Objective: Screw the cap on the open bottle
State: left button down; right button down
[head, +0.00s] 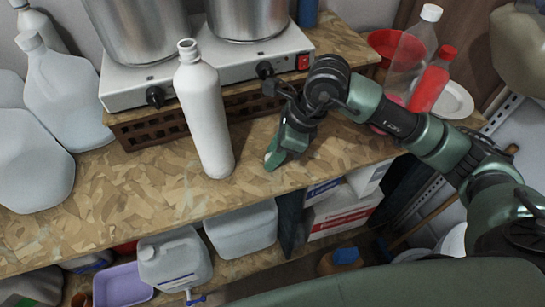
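The open bottle (204,112) is white and stands upright on the chipboard worktop, with its bare neck at the top. My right gripper (274,158) reaches down close to the worktop, to the right of the bottle and apart from it. A small pale piece, perhaps the cap (267,156), shows at its fingertips. It is mostly hidden, and I cannot tell whether the fingers are closed on it or only beside it. My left gripper is out of view.
A hotplate (130,86) with two steel pots stands behind the bottle. White jugs (66,92) crowd the left. A clear bottle, a red bottle (430,82) and a plate (455,100) stand at the right. The front left worktop is bare; a shelf below holds containers.

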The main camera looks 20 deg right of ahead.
dwell(0.3)
notch_tip(320, 180, up, 20)
jog(key=b, duration=0.2)
jog(key=shift+b, duration=0.4)
